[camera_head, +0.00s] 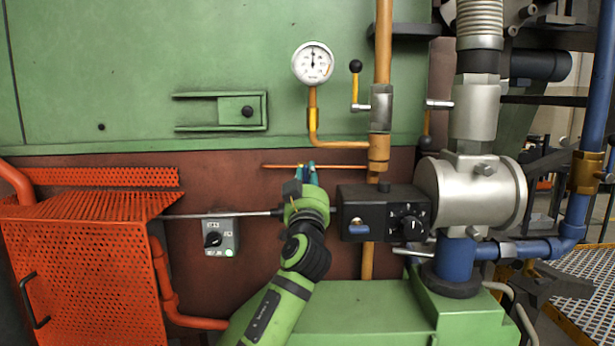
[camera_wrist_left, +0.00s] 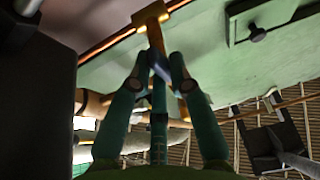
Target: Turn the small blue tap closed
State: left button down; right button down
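The small blue tap (camera_wrist_left: 160,66) shows in the left wrist view as a short blue piece at the end of a brass stub. The stub hangs from a brass tee (camera_wrist_left: 151,15) on a thin copper pipe. In the head view my left gripper (camera_head: 306,172) is at the thin copper pipe (camera_head: 278,166) and hides most of the tap. My right gripper is not in view.
A black control box (camera_head: 385,213) with a knob and a blue lever is close to the right of my gripper. A pressure gauge (camera_head: 312,63) on a brass pipe is above. A grey switch box (camera_head: 221,237) and an orange mesh guard (camera_head: 85,262) are to the left.

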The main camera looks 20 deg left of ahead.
pick_arm(q)
jog(key=shift+r+m+h+p, duration=0.1)
jog(key=shift+m+h+p, duration=0.85)
jog(key=shift+m, duration=0.55)
jog(key=m+h+p, duration=0.2)
jog(key=m+p, duration=0.2)
jog(key=m+g+h+p, duration=0.1)
jog(key=m+p, duration=0.3)
jog(key=m+h+p, duration=0.2)
jog(key=m+p, duration=0.3)
jog(key=shift+a+h, duration=0.2)
jog(key=shift+h, duration=0.15)
jog(key=m+g+p, duration=0.1)
jog(key=m, duration=0.2)
jog(key=shift+f, duration=0.2)
jog(key=shift+a+f+m+g, duration=0.1)
jog(key=shift+m+g, duration=0.7)
jog(key=shift+m, duration=0.8)
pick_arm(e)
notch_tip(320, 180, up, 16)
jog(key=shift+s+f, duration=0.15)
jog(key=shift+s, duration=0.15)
pick_arm(q)
jog(key=c, duration=1.1)
grip_release()
jog(key=shift+c, duration=0.2)
